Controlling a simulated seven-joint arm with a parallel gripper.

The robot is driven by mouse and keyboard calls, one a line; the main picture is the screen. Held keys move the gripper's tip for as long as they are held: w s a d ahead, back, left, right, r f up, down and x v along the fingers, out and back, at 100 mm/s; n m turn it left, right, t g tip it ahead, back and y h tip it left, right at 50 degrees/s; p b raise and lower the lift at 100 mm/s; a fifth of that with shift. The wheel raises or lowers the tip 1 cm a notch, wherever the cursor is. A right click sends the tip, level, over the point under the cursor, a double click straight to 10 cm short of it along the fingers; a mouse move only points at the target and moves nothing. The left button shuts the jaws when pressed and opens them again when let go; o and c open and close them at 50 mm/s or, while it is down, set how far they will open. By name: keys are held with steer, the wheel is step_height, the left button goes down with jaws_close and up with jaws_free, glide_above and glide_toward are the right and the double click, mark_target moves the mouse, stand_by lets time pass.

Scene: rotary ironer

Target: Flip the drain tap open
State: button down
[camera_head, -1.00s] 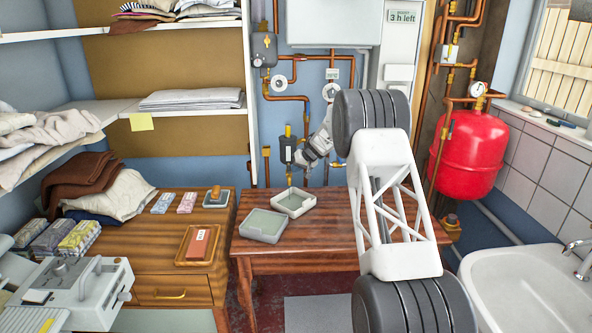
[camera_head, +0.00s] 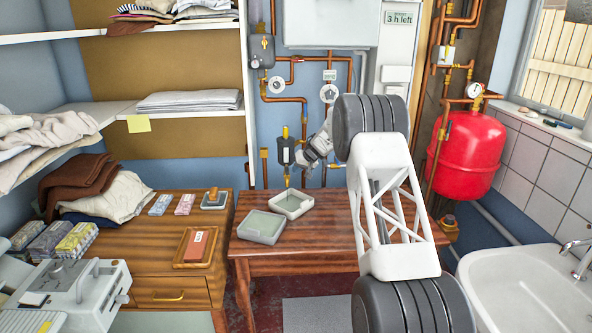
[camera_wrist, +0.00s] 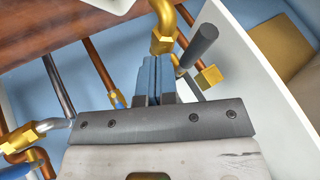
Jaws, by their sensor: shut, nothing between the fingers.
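The drain tap seems to be the brass fitting in the wrist view, with a curved spout (camera_wrist: 166,28) and a dark grey lever handle (camera_wrist: 197,48) on a thin stem. My gripper (camera_wrist: 153,68) is shut and empty. Its blue fingertips lie close to the brass nut at the end of the spout, left of the lever handle; I cannot tell whether they touch. In the head view my gripper (camera_head: 303,158) is beside the dark grey pipe unit (camera_head: 285,152) on the back wall. A small brass outlet (camera_head: 288,181) hangs below that unit. The lever is too small to make out there.
Copper pipes (camera_head: 264,166) run along the wall. The wooden table (camera_head: 320,238) below holds two pale square trays (camera_head: 262,226) (camera_head: 292,203). A red tank (camera_head: 467,150) and a white sink (camera_head: 520,285) are at the right. In the wrist view a white panel edge (camera_wrist: 250,90) runs close by.

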steer(key=d+f+v, duration=0.1)
steer(key=d+v, duration=0.1)
steer(key=v, duration=0.9)
steer(key=shift+d+f, duration=0.2)
steer(key=shift+s, duration=0.1)
steer(key=shift+r, duration=0.1)
